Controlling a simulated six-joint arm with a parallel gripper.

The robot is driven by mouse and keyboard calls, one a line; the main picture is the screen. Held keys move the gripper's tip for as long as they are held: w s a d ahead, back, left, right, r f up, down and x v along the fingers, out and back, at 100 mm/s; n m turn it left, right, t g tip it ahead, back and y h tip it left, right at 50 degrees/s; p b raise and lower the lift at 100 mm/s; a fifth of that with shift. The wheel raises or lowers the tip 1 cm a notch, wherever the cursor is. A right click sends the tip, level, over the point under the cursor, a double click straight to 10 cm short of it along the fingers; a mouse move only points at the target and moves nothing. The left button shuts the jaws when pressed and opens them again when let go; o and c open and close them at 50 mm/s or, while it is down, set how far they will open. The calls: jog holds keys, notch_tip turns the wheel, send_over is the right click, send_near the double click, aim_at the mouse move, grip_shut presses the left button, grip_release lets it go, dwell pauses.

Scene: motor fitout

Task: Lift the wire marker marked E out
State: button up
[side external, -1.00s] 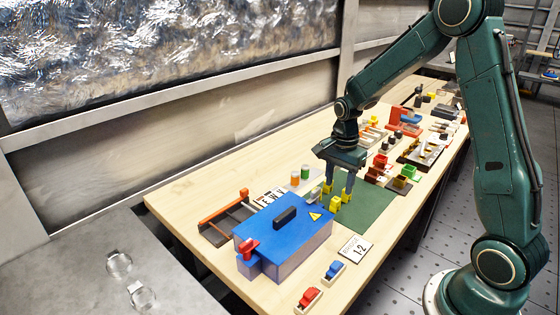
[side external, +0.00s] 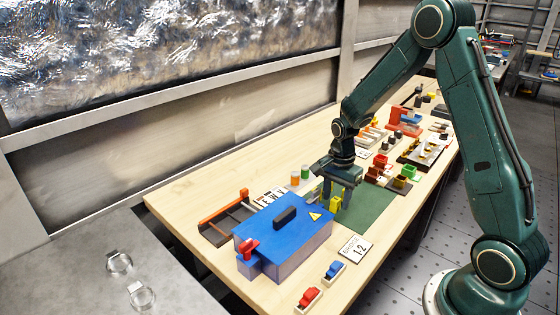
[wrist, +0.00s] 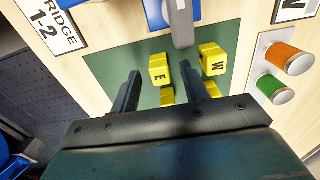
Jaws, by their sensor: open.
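The yellow wire marker marked E (wrist: 160,75) stands on the green mat (wrist: 110,66). In the wrist view it appears between the two finger tips of my gripper (wrist: 160,69), with a gap on each side. A yellow marker marked W (wrist: 213,62) stands to its right, beyond the right finger. More yellow shows below both lettered faces, partly hidden by my gripper. In the side view my gripper (side external: 337,199) is open and low over the mat, with a yellow marker (side external: 336,203) by its fingers; its letter is not readable there.
A blue box (side external: 285,232) with a dark handle stands close to the markers. A BRIDGE 1-2 plate (side external: 355,248) lies at the mat's near edge. Orange and green cylinders (wrist: 288,58) stand nearby. The mat's right part is clear.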

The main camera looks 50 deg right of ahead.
aim_at(336, 199)
grip_shut()
jog(key=shift+r, duration=0.15)
notch_tip(336, 199, up, 20)
dwell(0.9)
dwell(0.4)
